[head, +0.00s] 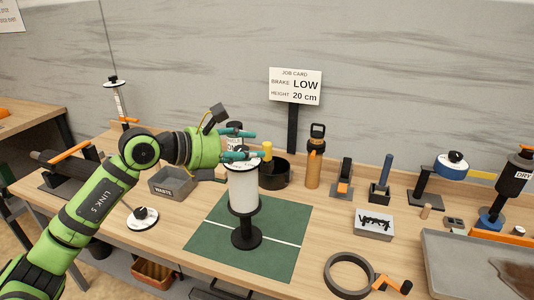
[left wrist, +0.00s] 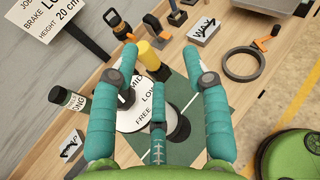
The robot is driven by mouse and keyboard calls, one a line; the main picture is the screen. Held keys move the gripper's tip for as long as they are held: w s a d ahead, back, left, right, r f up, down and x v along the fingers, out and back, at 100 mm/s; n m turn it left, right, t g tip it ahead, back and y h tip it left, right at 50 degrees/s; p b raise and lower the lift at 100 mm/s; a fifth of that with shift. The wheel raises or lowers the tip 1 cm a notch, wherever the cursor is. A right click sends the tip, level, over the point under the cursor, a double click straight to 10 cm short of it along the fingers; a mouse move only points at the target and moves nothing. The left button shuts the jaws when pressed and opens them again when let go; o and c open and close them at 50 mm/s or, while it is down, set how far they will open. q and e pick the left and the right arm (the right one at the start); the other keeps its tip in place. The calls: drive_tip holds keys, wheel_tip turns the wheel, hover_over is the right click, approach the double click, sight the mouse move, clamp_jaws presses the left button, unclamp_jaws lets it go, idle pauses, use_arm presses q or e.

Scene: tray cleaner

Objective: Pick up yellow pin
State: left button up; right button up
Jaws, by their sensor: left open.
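The yellow pin (head: 267,150) is a short upright cylinder near the top of the white roller (head: 243,190) on its black stand. In the left wrist view the yellow pin (left wrist: 151,57) shows between my finger tips, beside a round dial (left wrist: 138,112) marked MID, LOW and FREE. My left gripper (head: 259,145) is open, with its teal fingers reaching in from the left; it also shows in the left wrist view (left wrist: 160,52). I cannot tell whether a finger touches the pin. The pin's lower end is partly hidden. My right gripper is not in view.
The stand is on a green mat (head: 200,240). A black bowl (head: 275,180) and an orange bottle (head: 315,165) stand behind. A grey waste box (head: 172,183) is left, a grey ring (head: 347,277) front right. A job card (head: 295,87) reads LOW, 20 cm.

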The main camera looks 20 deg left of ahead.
sight(267, 157)
use_arm(q)
drive_tip(key=w+f+y+p, duration=0.1)
drive_tip(key=w+f+p, duration=0.2)
drive_tip(key=w, duration=0.3)
drive_tip(key=shift+d+y+p, duration=0.4)
drive_tip(key=shift+d+p, duration=0.05)
drive_tip(key=shift+p, duration=0.25)
drive_tip(key=shift+s, duration=0.1)
drive_tip(key=c, duration=0.7)
